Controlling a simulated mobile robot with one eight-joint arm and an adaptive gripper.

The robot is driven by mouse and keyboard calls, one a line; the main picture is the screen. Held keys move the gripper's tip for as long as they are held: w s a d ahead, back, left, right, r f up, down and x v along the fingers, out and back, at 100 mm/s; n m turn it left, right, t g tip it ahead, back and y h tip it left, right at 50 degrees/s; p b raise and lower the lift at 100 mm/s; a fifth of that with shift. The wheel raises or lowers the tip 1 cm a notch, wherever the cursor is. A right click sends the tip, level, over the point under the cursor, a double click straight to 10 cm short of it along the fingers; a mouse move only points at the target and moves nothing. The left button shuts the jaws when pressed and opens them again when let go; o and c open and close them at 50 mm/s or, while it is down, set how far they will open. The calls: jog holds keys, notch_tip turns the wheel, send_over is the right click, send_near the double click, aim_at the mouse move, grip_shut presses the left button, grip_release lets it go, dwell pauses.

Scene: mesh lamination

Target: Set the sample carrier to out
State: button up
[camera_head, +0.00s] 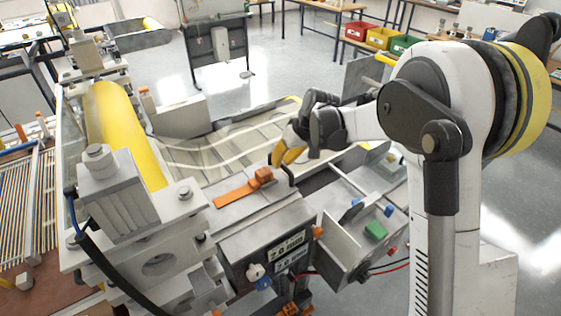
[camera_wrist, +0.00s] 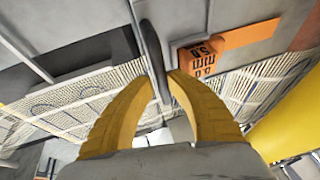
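My gripper (camera_head: 280,160) has yellow fingers and is over the middle of the machine, beside a thin dark upright handle (camera_head: 291,174). In the wrist view the handle (camera_wrist: 151,48) runs between the two fingertips (camera_wrist: 160,77), which look close against it on both sides. The handle stands at the edge of a grey plate, next to a dark slot (camera_head: 318,178). I take this handle to belong to the sample carrier; no label confirms it. The handle's lower part is partly hidden by the fingers in the wrist view.
An orange slider block (camera_head: 262,175) on an orange strip sits close left of the handle; its marking shows in the wrist view (camera_wrist: 204,55). A yellow roller (camera_head: 128,130) lies left. A control box with a green button (camera_head: 376,230) stands right. Pale mesh (camera_head: 215,145) spreads behind.

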jog(key=shift+w, duration=0.1)
dwell(0.3)
jog(key=v, duration=1.2)
jog(key=s+d+m+t+h+b, duration=0.1)
jog(key=s+d+b, duration=0.2)
jog(key=s, duration=0.4)
jog(key=s+d+m+t+h+b, duration=0.1)
jog(key=s+d+m+b, duration=0.1)
jog(key=s+b, duration=0.35)
jog(key=s+d+f+m+t+h+b, duration=0.1)
jog(key=s+d+f+b, duration=0.1)
jog(key=s+f, duration=0.3)
jog(key=s+d+f+m+t+h+b, duration=0.1)
jog(key=s+d+f+b, duration=0.1)
jog(key=s+f, duration=0.4)
jog(key=s+d, duration=0.1)
jog(key=s, duration=0.4)
jog(key=shift+s+d+m, duration=0.2)
jog(key=shift+d+m, duration=0.15)
jog(key=shift+m, duration=0.05)
